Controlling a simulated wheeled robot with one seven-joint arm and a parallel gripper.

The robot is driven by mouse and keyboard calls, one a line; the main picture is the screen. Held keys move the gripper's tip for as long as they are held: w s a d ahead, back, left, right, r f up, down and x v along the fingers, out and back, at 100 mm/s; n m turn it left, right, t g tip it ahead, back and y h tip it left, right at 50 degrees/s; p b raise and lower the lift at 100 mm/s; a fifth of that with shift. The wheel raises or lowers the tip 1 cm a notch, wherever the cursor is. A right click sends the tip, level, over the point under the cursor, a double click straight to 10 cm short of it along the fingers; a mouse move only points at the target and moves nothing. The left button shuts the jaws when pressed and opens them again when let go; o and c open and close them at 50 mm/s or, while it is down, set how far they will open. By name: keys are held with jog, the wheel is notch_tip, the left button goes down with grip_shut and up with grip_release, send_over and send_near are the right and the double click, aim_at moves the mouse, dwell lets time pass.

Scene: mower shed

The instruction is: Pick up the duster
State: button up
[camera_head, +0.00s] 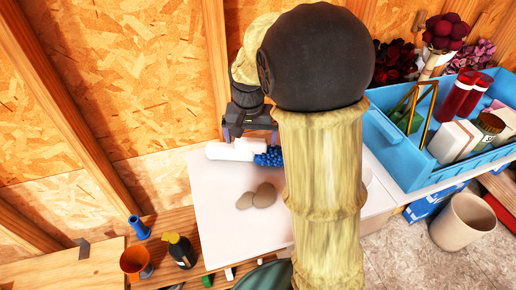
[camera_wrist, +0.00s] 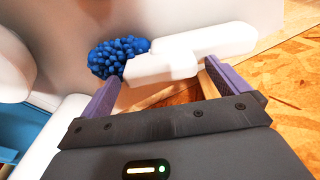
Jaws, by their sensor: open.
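The duster has a white handle (camera_head: 235,151) and a knobbly blue head (camera_head: 270,157). It lies on the white tabletop near the wooden wall. My gripper (camera_head: 250,136) is just above it, and my arm hides part of the area to the right. In the wrist view my gripper (camera_wrist: 160,78) is open, with one finger on each side. The white handle (camera_wrist: 190,53) stretches across just beyond the fingertips, with the blue head (camera_wrist: 118,55) near the left finger. I cannot tell whether the fingers touch it.
The white tabletop (camera_head: 225,235) also holds several flat tan stones (camera_head: 262,195). A blue caddy (camera_head: 400,165) with bottles and boxes stands to the right. A dark bottle (camera_head: 181,250), orange cup (camera_head: 135,261) and blue item (camera_head: 139,228) are at lower left. The wall is close behind my gripper.

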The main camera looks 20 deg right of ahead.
jog(key=shift+c, duration=0.2)
dwell(0.3)
jog(key=c, duration=1.3)
jog(key=shift+w+a+r, duration=0.1)
jog(key=shift+w+r, duration=0.1)
jog(key=shift+r, duration=0.3)
notch_tip(320, 180, up, 9)
jog(key=b, duration=0.2)
jog(key=shift+s, duration=0.2)
jog(key=shift+w, duration=0.1)
jog(key=o, duration=0.6)
jog(key=shift+c, duration=0.4)
